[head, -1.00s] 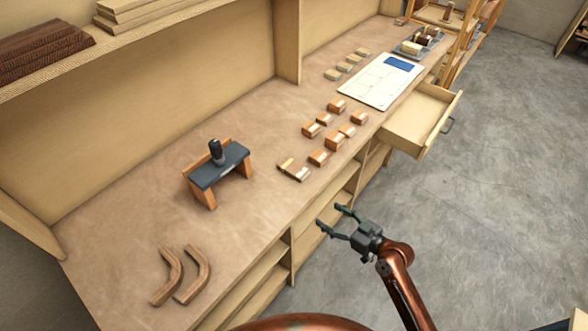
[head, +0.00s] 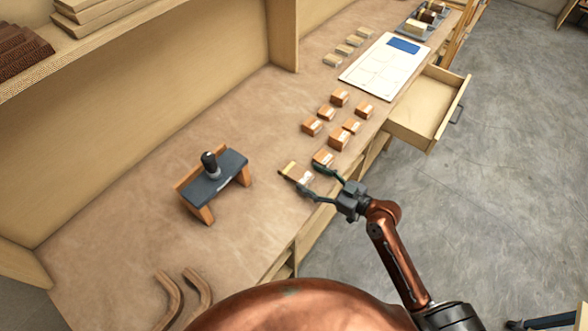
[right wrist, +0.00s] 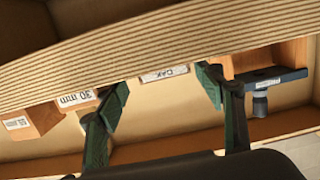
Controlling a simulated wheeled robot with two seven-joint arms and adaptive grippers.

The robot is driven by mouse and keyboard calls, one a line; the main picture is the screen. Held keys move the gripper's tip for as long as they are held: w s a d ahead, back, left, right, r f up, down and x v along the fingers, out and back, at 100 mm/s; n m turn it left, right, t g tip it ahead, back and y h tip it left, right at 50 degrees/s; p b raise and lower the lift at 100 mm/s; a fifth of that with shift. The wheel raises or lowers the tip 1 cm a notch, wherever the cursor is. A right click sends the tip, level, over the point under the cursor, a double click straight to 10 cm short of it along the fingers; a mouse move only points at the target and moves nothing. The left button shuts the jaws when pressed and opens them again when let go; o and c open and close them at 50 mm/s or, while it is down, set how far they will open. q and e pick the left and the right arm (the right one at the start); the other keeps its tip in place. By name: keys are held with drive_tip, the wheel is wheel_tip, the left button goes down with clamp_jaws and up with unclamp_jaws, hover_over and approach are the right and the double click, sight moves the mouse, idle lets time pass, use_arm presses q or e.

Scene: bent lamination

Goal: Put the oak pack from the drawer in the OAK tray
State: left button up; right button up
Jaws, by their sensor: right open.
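A small low piece (head: 292,169) with a pale yellow strip and a white label lies near the bench's front edge. In the right wrist view an upside-down OAK label (right wrist: 165,75) shows between my fingers, apparently on this piece; I cannot tell whether it is the pack. My right gripper (head: 309,179) is open, its fingertips on either side of the piece's near end. It also shows open in the right wrist view (right wrist: 160,95). The drawer (head: 422,102) is pulled out, and its visible floor looks bare. No tray marked OAK can be made out. My left gripper is out of view.
Several orange-brown blocks (head: 339,138) stand just beyond; one nearby is marked 30 mm (right wrist: 75,98). A dark-topped bending form (head: 228,166) stands left. A white board (head: 372,77) and a grey tray (head: 401,28) lie farther back. The bench edge (right wrist: 150,60) crosses the wrist view.

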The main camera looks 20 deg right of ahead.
sight(296, 172)
drive_tip(key=shift+w+a+f, duration=0.1)
drive_tip(key=shift+w+a, duration=0.4)
drive_tip(key=shift+w, duration=0.05)
drive_tip(key=x, duration=0.4)
drive_tip(key=shift+s+a, duration=0.15)
drive_tip(key=shift+a, duration=0.15)
drive_tip(key=shift+f, duration=0.15)
drive_tip(key=c, duration=1.4)
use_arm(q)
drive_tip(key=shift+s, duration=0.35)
